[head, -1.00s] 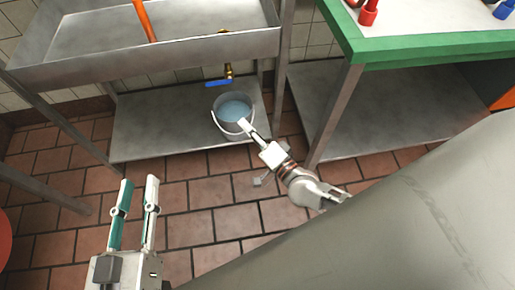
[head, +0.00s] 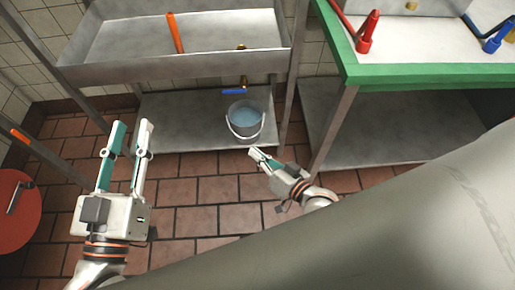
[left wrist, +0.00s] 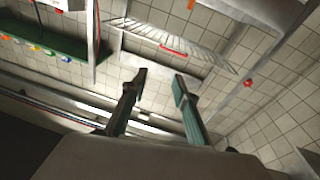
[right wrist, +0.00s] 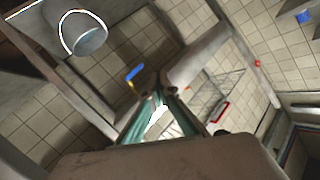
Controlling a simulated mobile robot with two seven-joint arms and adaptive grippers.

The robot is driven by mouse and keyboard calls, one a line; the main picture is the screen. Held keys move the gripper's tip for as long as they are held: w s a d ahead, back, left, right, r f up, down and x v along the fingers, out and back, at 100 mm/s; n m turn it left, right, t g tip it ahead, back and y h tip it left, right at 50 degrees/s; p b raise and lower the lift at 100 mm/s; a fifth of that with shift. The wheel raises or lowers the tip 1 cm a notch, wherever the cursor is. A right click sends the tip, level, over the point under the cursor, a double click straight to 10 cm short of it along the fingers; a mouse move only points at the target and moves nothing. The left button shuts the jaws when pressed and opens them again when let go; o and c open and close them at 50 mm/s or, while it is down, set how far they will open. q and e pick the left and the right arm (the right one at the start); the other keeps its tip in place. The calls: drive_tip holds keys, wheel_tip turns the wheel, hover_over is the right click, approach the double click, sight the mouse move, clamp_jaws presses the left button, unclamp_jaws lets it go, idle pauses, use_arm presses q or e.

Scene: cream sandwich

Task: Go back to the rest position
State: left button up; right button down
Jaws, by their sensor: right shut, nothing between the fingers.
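My left gripper (head: 126,140) is at the left of the head view, above the tiled floor, with its two fingers apart and nothing between them. In the left wrist view its fingers (left wrist: 160,85) are also apart, with nothing between them. My right gripper (head: 256,154) is near the middle of the head view, in front of the bucket and apart from it. Its fingertips (right wrist: 160,88) come together in the right wrist view with nothing held.
A grey bucket (head: 245,122) of water stands on the metal lower shelf (head: 180,135) under the sink (head: 180,65). A table with a green edge (head: 420,74) is at the right. A red round thing (head: 25,225) is at the far left. The tiled floor (head: 190,190) between is clear.

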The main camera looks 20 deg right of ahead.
drive_tip(key=shift+s, duration=0.2)
